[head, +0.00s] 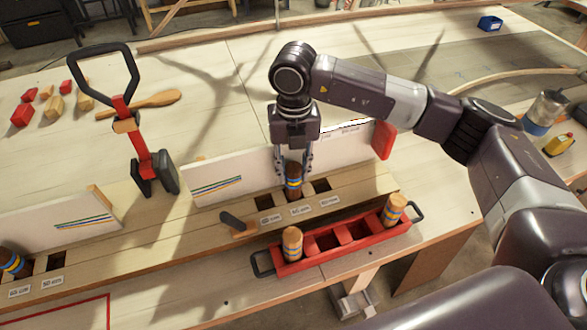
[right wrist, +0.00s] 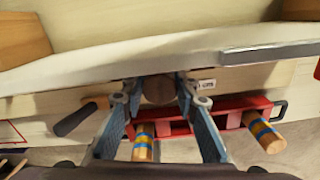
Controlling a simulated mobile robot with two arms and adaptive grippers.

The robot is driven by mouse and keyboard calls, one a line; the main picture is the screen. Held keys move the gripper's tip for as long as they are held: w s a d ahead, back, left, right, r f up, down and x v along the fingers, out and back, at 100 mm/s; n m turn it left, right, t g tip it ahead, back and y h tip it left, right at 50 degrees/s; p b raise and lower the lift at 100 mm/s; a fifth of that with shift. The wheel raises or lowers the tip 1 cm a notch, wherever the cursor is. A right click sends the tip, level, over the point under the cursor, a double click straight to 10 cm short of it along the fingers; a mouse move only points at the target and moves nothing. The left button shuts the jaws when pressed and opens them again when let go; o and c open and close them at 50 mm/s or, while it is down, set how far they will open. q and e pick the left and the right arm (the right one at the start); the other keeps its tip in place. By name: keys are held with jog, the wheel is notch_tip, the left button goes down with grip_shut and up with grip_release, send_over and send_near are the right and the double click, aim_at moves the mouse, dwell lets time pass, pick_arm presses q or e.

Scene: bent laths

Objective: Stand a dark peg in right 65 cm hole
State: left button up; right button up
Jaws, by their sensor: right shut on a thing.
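My right gripper (head: 293,168) points down and is shut on a dark peg (head: 293,183) with blue and yellow bands. The peg is upright at the middle hole of the right wooden strip (head: 352,198), its lower end at the hole. I cannot tell how deep it sits. Empty dark holes show on each side of it, with small labels in front that are too small to read surely. In the right wrist view the peg's round top (right wrist: 158,91) is between the fingertips (right wrist: 157,92). Another dark peg (head: 11,262) stands in the strip at the far left. My left gripper is out of view.
A red tray (head: 333,252) in front holds two light banded pegs. A white board (head: 228,180) stands behind the strip, with a red block (head: 384,140) at its end. A black-handled red tool (head: 138,140) stands left. A short dark-handled lever (head: 233,222) sticks up from the strip.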

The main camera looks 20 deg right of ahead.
jog(key=shift+f+b, duration=0.55)
jog(key=shift+f, duration=0.15)
jog(key=o, duration=1.3)
jog(key=shift+c, duration=0.2)
jog(key=shift+r, duration=0.1)
jog(key=shift+r+p, duration=2.2)
jog(key=shift+r, duration=2.25)
jog(key=shift+f, duration=0.1)
